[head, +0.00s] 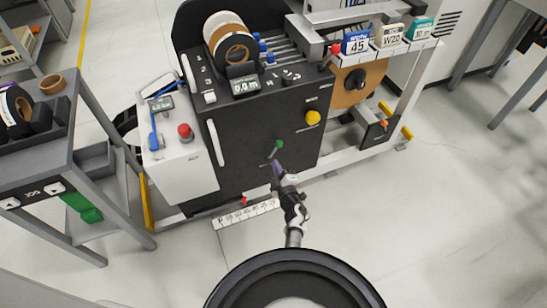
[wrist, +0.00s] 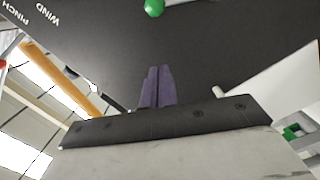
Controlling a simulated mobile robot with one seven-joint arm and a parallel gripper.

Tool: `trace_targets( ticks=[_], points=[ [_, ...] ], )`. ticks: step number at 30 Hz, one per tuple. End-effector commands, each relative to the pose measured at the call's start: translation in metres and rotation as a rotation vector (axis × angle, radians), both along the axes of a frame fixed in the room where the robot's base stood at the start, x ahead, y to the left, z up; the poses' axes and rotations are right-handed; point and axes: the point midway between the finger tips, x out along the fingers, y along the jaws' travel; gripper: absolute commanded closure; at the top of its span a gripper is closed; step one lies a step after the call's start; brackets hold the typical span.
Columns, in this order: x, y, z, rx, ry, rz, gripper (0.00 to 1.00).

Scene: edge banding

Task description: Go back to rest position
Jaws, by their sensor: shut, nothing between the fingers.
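My gripper (head: 277,166) is in front of the lower black panel of the edge banding machine (head: 255,145). Its purple fingers are together and empty in the wrist view (wrist: 157,86). A green knob (head: 279,144) on the panel is just above the fingertips in the head view. The same green knob shows at the top of the wrist view (wrist: 154,7), apart from the fingers. My arm reaches forward from the bottom middle of the head view.
A grey cart (head: 75,160) with tape rolls stands at the left. A white control box (head: 180,160) has a red button (head: 185,131). A yellow knob (head: 313,118) is right of the green one. A white marked strip (head: 246,213) lies low at the front. Floor at the right is clear.

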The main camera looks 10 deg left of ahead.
Motion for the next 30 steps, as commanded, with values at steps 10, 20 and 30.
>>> trace_targets(
  ticks=[10,20,30],
  points=[
    [-0.008,-0.005,0.001,0.000,-0.001,0.000,1.00],
    [-0.007,-0.005,0.001,0.000,-0.001,0.000,1.00],
    [0.028,0.050,0.113,0.119,-0.169,0.049,1.00]
  ],
)
